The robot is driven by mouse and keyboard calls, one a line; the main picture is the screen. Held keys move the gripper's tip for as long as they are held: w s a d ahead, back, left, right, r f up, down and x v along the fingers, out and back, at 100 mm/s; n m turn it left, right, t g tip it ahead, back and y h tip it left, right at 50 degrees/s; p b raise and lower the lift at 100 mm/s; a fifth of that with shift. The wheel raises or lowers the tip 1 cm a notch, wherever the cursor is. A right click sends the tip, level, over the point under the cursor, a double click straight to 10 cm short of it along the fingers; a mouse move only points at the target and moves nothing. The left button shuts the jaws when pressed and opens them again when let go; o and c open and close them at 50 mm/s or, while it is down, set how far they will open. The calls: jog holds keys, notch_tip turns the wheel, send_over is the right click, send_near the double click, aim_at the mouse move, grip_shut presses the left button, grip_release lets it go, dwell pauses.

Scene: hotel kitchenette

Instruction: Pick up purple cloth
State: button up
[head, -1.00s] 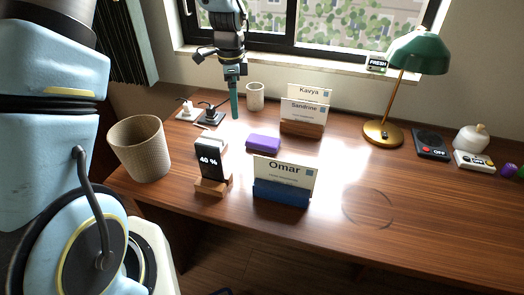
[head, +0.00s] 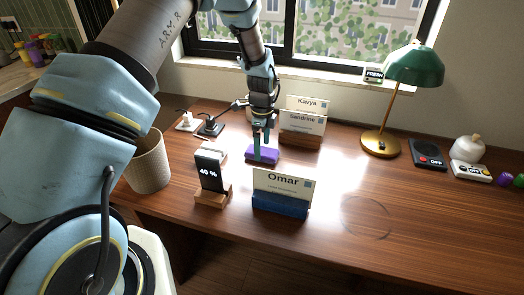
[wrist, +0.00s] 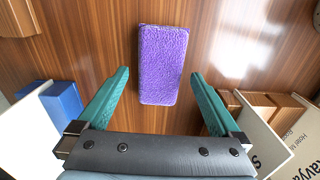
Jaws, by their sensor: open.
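The purple cloth (head: 264,154) is a small folded, fuzzy block lying flat on the wooden desk. It also shows in the wrist view (wrist: 163,65), at the top centre, ahead of and between the fingers. My gripper (head: 262,146) hangs over the cloth in the head view, with its fingers pointing down. In the wrist view, my gripper (wrist: 160,100) has its two green fingers wide apart, with nothing between the pads. In the head view the fingers hide part of the cloth.
The Omar card in its blue holder (head: 282,200) and a phone on a stand (head: 212,175) stand in front. The Sandrine and Kavya cards (head: 302,124) stand behind to the right. A woven bin (head: 150,165) is left, and a green lamp (head: 412,68) right. The right front desk is clear.

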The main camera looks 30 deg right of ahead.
aim_at(262, 150)
jog(key=shift+f, duration=1.1)
jog(key=c, duration=1.3)
jog(key=shift+r, duration=0.1)
notch_tip(262, 150, up, 10)
jog(key=b, duration=0.2)
jog(key=shift+b, duration=0.35)
jog(key=o, duration=0.8)
jog(key=c, duration=0.7)
